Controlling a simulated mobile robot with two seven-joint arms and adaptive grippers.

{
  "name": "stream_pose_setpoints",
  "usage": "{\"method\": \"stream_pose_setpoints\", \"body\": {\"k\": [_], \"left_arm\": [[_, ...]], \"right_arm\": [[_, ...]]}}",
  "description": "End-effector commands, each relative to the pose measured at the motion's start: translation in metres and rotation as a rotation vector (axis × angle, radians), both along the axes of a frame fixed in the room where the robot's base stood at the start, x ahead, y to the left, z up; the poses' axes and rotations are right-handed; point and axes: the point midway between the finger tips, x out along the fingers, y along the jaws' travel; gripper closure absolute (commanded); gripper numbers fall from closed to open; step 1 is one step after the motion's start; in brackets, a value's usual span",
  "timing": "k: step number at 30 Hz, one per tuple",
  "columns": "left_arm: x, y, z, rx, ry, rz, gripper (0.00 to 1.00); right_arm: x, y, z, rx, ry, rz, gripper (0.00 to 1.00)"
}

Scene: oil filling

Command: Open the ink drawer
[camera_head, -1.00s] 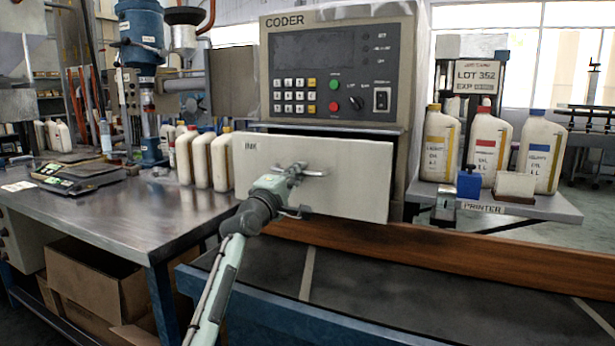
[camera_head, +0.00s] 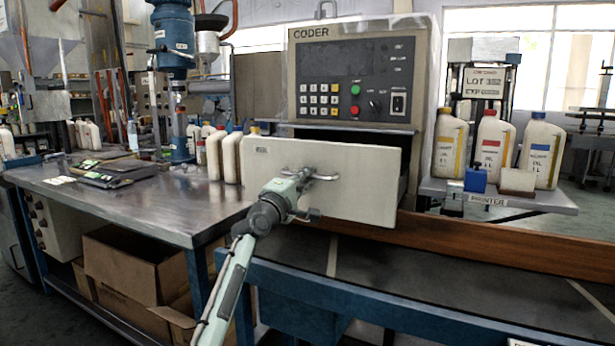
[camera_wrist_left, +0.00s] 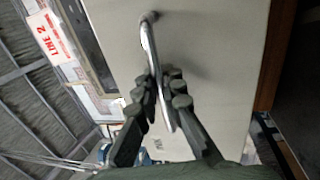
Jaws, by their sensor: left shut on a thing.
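The ink drawer (camera_head: 365,200) is a pale front panel below the coder (camera_head: 350,75). It stands out from the coder body, with a dark gap above it and its side showing at the right. Its metal handle (camera_head: 325,177) is a curved bar on the front. My left gripper (camera_head: 301,178) is shut on this handle. In the left wrist view, the dark fingers (camera_wrist_left: 164,90) close on either side of the handle bar (camera_wrist_left: 150,45), against the drawer front (camera_wrist_left: 215,70). The inside of the drawer is hidden in both views. My right gripper is not in view.
A metal table (camera_head: 150,205) with white bottles (camera_head: 223,157) and a scale is at the left. A conveyor (camera_head: 440,270) runs below the drawer. A printer shelf (camera_head: 545,205) with several oil bottles (camera_head: 492,145) stands at the right.

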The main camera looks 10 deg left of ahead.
Motion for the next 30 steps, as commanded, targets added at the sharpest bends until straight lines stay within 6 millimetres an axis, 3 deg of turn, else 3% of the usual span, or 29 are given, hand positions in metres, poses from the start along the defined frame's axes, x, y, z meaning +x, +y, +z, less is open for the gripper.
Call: {"method": "stream_pose_setpoints", "body": {"k": [7, 8, 10, 20, 25, 30], "left_arm": [[0.000, 0.000, 0.000, -0.002, 0.000, 0.000, 1.00], [0.000, 0.000, 0.000, -0.001, -0.001, 0.000, 0.91], [0.000, 0.000, 0.000, -0.001, -0.001, 0.000, 0.82], [-0.002, 0.000, -0.001, -0.001, 0.000, 0.000, 0.82], [-0.019, 0.006, -0.005, 0.000, -0.001, 0.001, 0.82], [-0.054, 0.018, -0.012, -0.002, -0.001, 0.002, 0.82]], "right_arm": [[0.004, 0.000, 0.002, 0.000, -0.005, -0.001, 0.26], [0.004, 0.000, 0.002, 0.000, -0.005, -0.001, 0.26], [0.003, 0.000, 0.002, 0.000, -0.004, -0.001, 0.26], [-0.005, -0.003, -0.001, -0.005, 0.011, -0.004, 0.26], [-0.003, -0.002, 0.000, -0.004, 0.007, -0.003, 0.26], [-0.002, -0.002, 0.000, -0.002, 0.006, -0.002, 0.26]]}}
